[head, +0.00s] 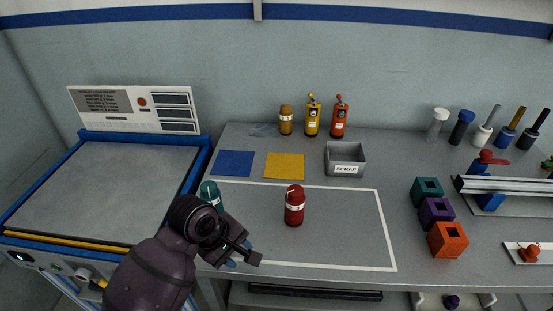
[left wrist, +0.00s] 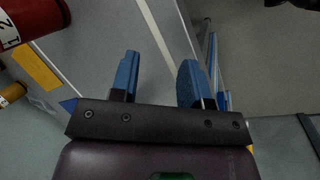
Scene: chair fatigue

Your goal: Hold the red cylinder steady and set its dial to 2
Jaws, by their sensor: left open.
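The red cylinder (head: 294,207) stands upright on the grey table inside the white outlined area, with a white band around its middle. In the left wrist view the red cylinder (left wrist: 32,16) is cut off at the upper left corner, and its white band shows the numbers 1 and 2. Its dial setting is too small to read. My left gripper (head: 240,254) is open, to the left of the red cylinder and nearer the table's front edge, apart from it. Its blue fingers (left wrist: 160,82) have nothing between them. My right gripper is not in view.
A teal cylinder (head: 210,191) stands partly hidden behind my left arm. Blue (head: 234,163) and yellow (head: 285,166) mats and a scrap bin (head: 345,160) lie behind. Teal, purple and orange blocks (head: 447,241) stand at right. The outlined area right of the red cylinder is clear.

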